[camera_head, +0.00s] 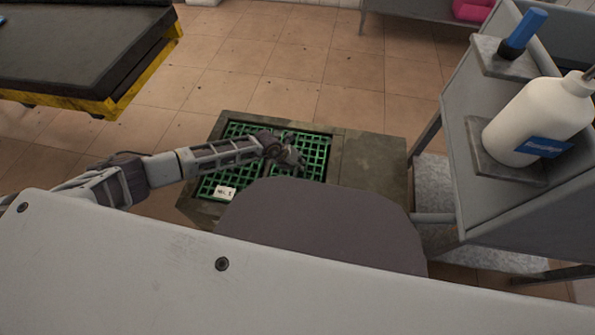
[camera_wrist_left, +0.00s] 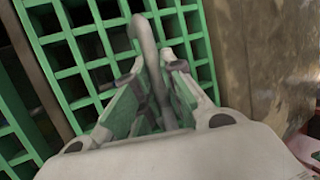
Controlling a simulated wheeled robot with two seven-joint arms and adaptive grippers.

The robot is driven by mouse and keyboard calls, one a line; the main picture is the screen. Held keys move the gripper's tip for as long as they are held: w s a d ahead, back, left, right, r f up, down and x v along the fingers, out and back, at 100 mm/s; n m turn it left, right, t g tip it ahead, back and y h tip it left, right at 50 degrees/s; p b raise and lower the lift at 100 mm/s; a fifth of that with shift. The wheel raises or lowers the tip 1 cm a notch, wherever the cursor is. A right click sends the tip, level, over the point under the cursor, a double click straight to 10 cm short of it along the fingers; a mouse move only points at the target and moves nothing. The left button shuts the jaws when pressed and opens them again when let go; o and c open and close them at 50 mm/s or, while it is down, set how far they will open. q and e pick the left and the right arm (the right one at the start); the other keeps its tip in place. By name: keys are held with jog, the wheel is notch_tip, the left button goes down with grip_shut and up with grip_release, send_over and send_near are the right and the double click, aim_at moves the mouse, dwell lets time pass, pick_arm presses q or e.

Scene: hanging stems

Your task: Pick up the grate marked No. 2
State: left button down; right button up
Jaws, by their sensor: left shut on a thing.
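A green grate (camera_head: 317,152) lies in a dark frame low at the centre of the head view. A second green grate (camera_head: 208,185) lies left of it and bears a white tag (camera_head: 226,193) whose writing is too small to read surely. My left gripper (camera_head: 291,163) is over the right-hand grate. In the left wrist view, its jaws (camera_wrist_left: 155,75) are shut on a grey curved handle (camera_wrist_left: 148,45) above the green lattice (camera_wrist_left: 85,48). I cannot tell this grate's number, as no tag on it shows. My right gripper is not in view.
A grey shelf unit (camera_head: 470,190) with a white pump bottle (camera_head: 540,120) and a blue-handled item (camera_head: 525,30) stands at the right. A dark platform with a yellow edge (camera_head: 145,75) stands at the upper left. Tiled floor (camera_head: 290,60) behind the frame is clear.

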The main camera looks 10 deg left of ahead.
pick_arm(q)
jog(key=shift+w+r, duration=0.1)
jog(key=shift+r, duration=0.05)
dwell(0.3)
jog(key=shift+r, duration=0.15)
jog(key=shift+r+p, duration=0.6)
jog(key=shift+r, duration=0.45)
notch_tip(320, 180, up, 5)
jog(key=shift+f+p, duration=0.2)
jog(key=shift+p, duration=0.9)
jog(key=shift+r+p, duration=0.6)
jog(key=shift+r, duration=0.95)
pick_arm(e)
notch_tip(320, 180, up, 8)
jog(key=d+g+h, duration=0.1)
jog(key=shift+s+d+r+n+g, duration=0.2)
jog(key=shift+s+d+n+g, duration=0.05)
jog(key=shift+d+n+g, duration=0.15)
